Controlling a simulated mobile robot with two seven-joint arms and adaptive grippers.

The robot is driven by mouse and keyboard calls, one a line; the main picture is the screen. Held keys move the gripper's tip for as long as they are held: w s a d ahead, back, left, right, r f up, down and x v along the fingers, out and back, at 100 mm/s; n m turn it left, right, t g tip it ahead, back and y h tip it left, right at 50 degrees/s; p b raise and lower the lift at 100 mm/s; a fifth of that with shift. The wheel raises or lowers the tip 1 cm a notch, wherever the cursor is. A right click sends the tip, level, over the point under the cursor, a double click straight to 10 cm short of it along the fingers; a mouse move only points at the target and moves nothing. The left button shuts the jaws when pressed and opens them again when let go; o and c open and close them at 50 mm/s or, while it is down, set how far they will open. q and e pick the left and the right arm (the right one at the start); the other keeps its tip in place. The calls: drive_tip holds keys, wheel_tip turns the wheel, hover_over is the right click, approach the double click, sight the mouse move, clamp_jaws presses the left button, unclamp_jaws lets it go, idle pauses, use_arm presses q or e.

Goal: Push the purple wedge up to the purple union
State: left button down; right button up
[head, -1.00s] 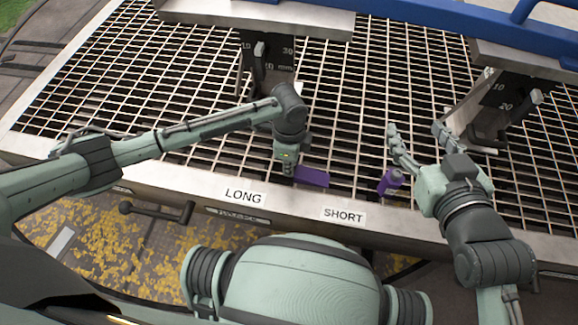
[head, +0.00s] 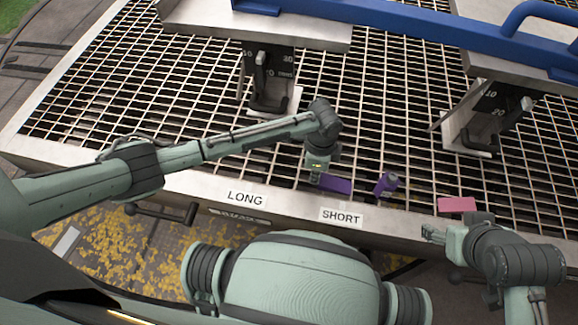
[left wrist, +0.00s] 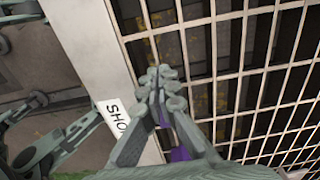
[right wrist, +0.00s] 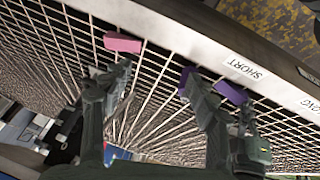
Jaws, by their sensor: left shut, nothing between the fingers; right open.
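The purple wedge (head: 337,185) lies flat on the grating near the steel front edge, above the SHORT label. The purple union (head: 386,184) stands just right of it, with a small gap between them. My left gripper (head: 316,180) points down at the wedge's left end, its fingers shut and empty. In the left wrist view the shut fingers (left wrist: 160,85) partly hide purple pieces. My right gripper (head: 432,234) is open and empty over the front edge, right of the union. The right wrist view shows the wedge (right wrist: 231,92) and the union (right wrist: 186,78), partly behind a finger.
A pink block (head: 457,204) lies on the grating near the front edge, to the right of the union. LONG (head: 245,198) and SHORT (head: 342,217) labels mark the steel edge. Metal brackets (head: 268,85) and a blue rail (head: 400,25) stand behind. The grating between is clear.

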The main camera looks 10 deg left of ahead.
sight(333, 182)
use_arm(q)
drive_tip(key=d+p, duration=0.1)
drive_tip(key=d, duration=0.3)
drive_tip(key=shift+d, duration=0.6)
use_arm(e)
drive_tip(key=shift+g+h, duration=0.3)
drive_tip(key=shift+g, duration=0.6)
drive_tip(key=s+d+f, duration=0.2)
drive_tip(key=s, duration=0.1)
drive_tip(key=shift+d, duration=0.15)
drive_tip(key=shift+r, duration=0.1)
use_arm(q)
drive_tip(key=shift+a+r, duration=0.1)
drive_tip(key=shift+a, duration=0.1)
drive_tip(key=a+p, duration=0.1)
drive_tip(key=a+r+p, duration=0.1)
drive_tip(key=a+p, duration=0.1)
drive_tip(key=shift+a+r, duration=0.25)
drive_tip(key=shift+a, duration=0.1)
wheel_tip(333, 182, up, 8)
drive_tip(key=p, duration=0.1)
drive_tip(key=shift+r, duration=0.15)
use_arm(e)
wheel_tip(333, 182, down, 10)
drive_tip(key=w+a, duration=0.2)
drive_tip(key=shift+r, duration=0.2)
